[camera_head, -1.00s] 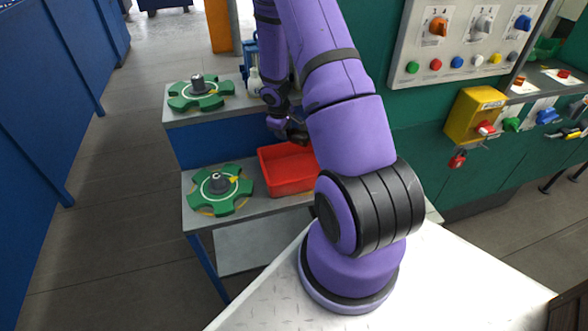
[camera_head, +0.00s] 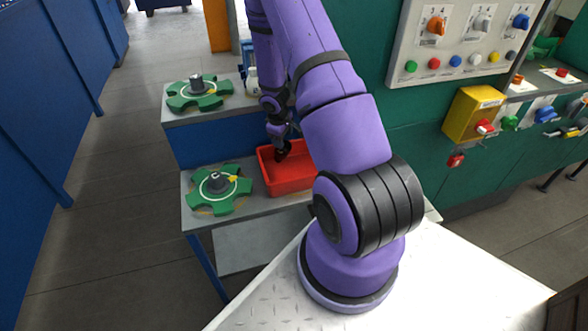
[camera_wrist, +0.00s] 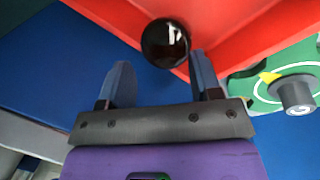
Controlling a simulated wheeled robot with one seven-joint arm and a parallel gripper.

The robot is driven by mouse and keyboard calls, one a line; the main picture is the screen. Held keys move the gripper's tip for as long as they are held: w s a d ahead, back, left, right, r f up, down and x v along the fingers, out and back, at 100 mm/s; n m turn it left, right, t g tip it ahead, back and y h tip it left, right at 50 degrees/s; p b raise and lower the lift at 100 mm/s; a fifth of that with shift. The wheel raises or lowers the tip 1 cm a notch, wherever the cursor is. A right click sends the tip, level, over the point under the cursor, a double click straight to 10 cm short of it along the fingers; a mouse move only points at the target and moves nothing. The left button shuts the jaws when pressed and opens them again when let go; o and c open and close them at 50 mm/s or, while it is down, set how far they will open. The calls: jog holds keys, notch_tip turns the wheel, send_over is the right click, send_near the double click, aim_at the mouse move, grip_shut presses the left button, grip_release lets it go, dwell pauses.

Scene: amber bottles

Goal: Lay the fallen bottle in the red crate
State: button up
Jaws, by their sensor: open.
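The red crate (camera_head: 291,187) sits on the lower shelf, and its red walls fill the top of the wrist view (camera_wrist: 255,45). The bottle (camera_wrist: 165,43) shows in the wrist view as a dark, glossy round end against the crate's corner. My gripper (camera_wrist: 160,68) is open, with one finger on each side just short of the bottle. The bottle looks free of the fingers. In the head view my gripper (camera_head: 281,152) is low over the crate's back left part. I cannot tell there whether the bottle touches the crate.
A green handwheel-like part (camera_head: 219,188) lies left of the crate on the lower shelf. Another (camera_head: 198,92) lies on the upper shelf, near some partly hidden items (camera_head: 250,78). A blue panel (camera_head: 204,146) rises behind the crate. A yellow box (camera_head: 472,115) is on the right wall.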

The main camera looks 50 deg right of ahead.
jog(key=v, duration=1)
jog(key=shift+r, duration=0.4)
jog(key=shift+a, duration=0.1)
jog(key=s+a+r+m+t, duration=0.1)
jog(key=a+r, duration=0.3)
jog(key=r, duration=0.4)
jog(key=s+a+r, duration=0.2)
jog(key=a+r, duration=0.2)
jog(key=r, duration=0.3)
jog(key=s+a+r+m+t, duration=0.1)
jog(key=a+r, duration=0.3)
jog(key=r, duration=0.4)
jog(key=s+a+r+t+y, duration=0.1)
jog(key=s+a+r, duration=0.5)
jog(key=s, duration=0.3)
jog(key=s+a+r+t+y, duration=0.1)
jog(key=s+a+r, duration=0.4)
jog(key=s+a, duration=0.4)
jog(key=shift+s+r+m+t+y, duration=0.3)
jog(key=shift+s+r+m, duration=0.1)
jog(key=shift+s, duration=0.4)
